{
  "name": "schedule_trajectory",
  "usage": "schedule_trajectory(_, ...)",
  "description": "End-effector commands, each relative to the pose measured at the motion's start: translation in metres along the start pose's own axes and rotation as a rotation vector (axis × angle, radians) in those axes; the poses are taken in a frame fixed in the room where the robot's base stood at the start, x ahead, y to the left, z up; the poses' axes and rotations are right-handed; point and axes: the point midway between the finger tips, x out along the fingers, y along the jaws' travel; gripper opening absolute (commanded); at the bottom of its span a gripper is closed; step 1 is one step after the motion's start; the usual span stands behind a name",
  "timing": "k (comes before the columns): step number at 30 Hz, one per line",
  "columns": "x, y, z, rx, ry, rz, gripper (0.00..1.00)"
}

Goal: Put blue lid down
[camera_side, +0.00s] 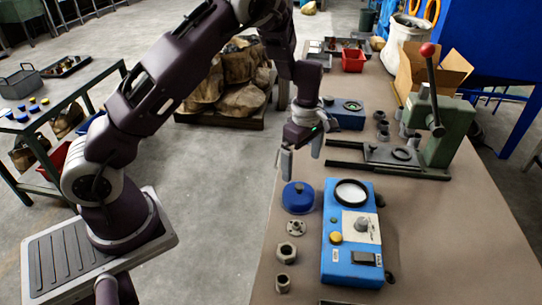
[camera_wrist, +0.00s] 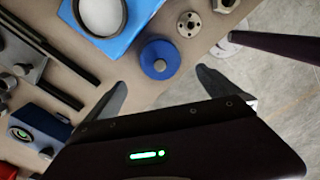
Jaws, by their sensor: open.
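The blue lid (camera_side: 298,197) is round with a grey knob on top. It lies on the brown tabletop, just left of the blue device with a round white window (camera_side: 350,235). My gripper (camera_side: 301,158) is above and slightly beyond the lid in the side view, fingers apart and pointing down. In the wrist view the lid (camera_wrist: 161,59) shows whole, just ahead of the gap between the open fingertips (camera_wrist: 162,80). Nothing is between the fingers, and they look clear of the lid.
A metal flange (camera_side: 296,227) and nuts (camera_side: 287,252) lie along the table's left edge near the lid. A green lever press (camera_side: 440,130) with dark rails stands to the right. A smaller blue box (camera_side: 346,113) stands behind. Bare tabletop (camera_side: 450,230) is at the right front.

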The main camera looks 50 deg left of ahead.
Motion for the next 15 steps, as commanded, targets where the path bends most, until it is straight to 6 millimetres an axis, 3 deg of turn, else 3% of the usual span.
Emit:
schedule_trajectory(2,-0.004,-0.001,0.001,0.008,-0.005,0.003,1.0)
schedule_trajectory(4,-0.022,-0.005,0.006,0.06,-0.031,0.016,1.0)
schedule_trajectory(8,-0.102,-0.038,0.022,0.331,-0.12,0.095,1.0)
schedule_trajectory(12,-0.191,-0.111,0.029,0.774,-0.14,0.241,1.0)
schedule_trajectory(15,-0.232,-0.176,0.023,1.121,-0.051,0.353,1.0)
